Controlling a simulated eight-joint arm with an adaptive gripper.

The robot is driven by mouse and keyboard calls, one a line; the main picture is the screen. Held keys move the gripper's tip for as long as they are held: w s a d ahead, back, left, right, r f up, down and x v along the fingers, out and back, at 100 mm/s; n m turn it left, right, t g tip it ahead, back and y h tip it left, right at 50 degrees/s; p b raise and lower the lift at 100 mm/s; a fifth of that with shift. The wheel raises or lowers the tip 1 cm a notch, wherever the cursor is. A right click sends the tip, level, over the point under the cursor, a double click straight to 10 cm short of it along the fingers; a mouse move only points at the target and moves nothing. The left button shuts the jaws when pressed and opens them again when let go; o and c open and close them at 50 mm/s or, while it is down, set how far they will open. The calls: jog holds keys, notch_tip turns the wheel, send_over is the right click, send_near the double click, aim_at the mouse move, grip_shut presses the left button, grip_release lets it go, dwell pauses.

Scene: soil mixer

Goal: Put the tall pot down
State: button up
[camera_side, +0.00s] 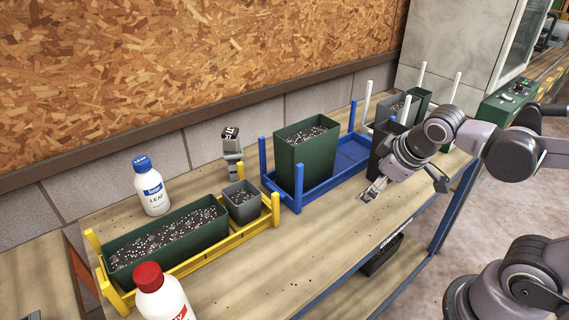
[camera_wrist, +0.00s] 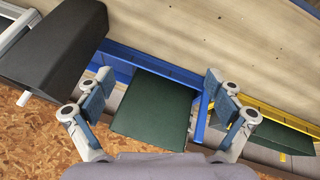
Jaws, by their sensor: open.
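The tall dark green pot (camera_side: 307,158), filled with speckled soil, stands upright in the left part of the blue rack (camera_side: 348,153). In the wrist view a plain green face of the pot (camera_wrist: 155,112) shows between and beyond my fingers. My gripper (camera_side: 372,190) is open and empty above the table's front edge, to the right of the pot and apart from it. The wrist view shows the open fingers (camera_wrist: 157,85) spread wide, with nothing held between them.
A yellow rack (camera_side: 205,245) holds a long green planter (camera_side: 168,240) and a small grey pot (camera_side: 241,203). A white bottle with a blue cap (camera_side: 151,188) and a red-capped bottle (camera_side: 160,295) stand nearby. A dark pot (camera_side: 382,150) is behind my wrist. The front tabletop is mostly clear.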

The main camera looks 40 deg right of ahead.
aim_at(399, 127)
jog(key=w+d+n+g+h, duration=0.1)
jog(key=w+d+n+h, duration=0.1)
jog(key=n+h, duration=0.2)
jog(key=w+d+r+n+g+h, duration=0.1)
jog(key=w+d+n+h, duration=0.1)
jog(key=w+n+h, duration=0.1)
jog(key=w+d+r+n+g+h, duration=0.1)
jog(key=w+d+n+h, duration=0.1)
jog(key=n+h, duration=0.3)
jog(key=shift+w+d+r+n+g, duration=0.25)
jog(key=shift+d+n+g, duration=0.15)
jog(key=shift+d+n, duration=0.15)
jog(key=shift+a+r+n+g+h, duration=0.15)
jog(key=shift+a+n+g+h, duration=0.1)
jog(key=shift+h, duration=0.35)
jog(key=shift+a+r+n+g+h, duration=0.1)
jog(key=shift+a+n+g+h, duration=0.1)
jog(key=shift+h, duration=0.4)
jog(key=shift+s+d+r+n+g+h, duration=0.1)
jog(key=shift+d+n+g+h, duration=0.2)
jog(key=shift+d, duration=1.2)
jog(key=shift+s+d+f+m+g+h, duration=0.15)
jog(key=shift+d+h, duration=0.2)
jog(key=shift+d, duration=1.15)
jog(key=shift+s+d+r+n+g+h, duration=0.15)
jog(key=shift+d+n+h, duration=0.15)
jog(key=shift+d, duration=1.2)
jog(key=c, duration=1.9)
jog(key=shift+o, duration=0.2)
